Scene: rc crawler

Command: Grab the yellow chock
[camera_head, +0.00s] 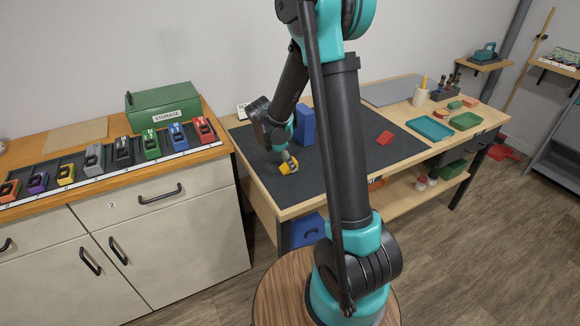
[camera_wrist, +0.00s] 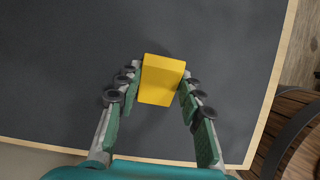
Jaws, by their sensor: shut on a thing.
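The yellow chock (camera_wrist: 161,80) is between the two fingers of my gripper (camera_wrist: 158,95) in the wrist view, with a finger pad against each side. In the head view the yellow chock (camera_head: 289,167) is small, at the tip of my gripper (camera_head: 285,158), near the front left edge of the dark mat. My gripper is shut on it. Whether the chock touches the mat or is slightly above it, I cannot tell.
The dark mat (camera_head: 345,165) lies on a wooden workbench. A blue block (camera_head: 304,126) stands close behind my gripper, and a red block (camera_head: 384,138) lies to the right. A cabinet with a green storage box (camera_head: 163,107) stands left.

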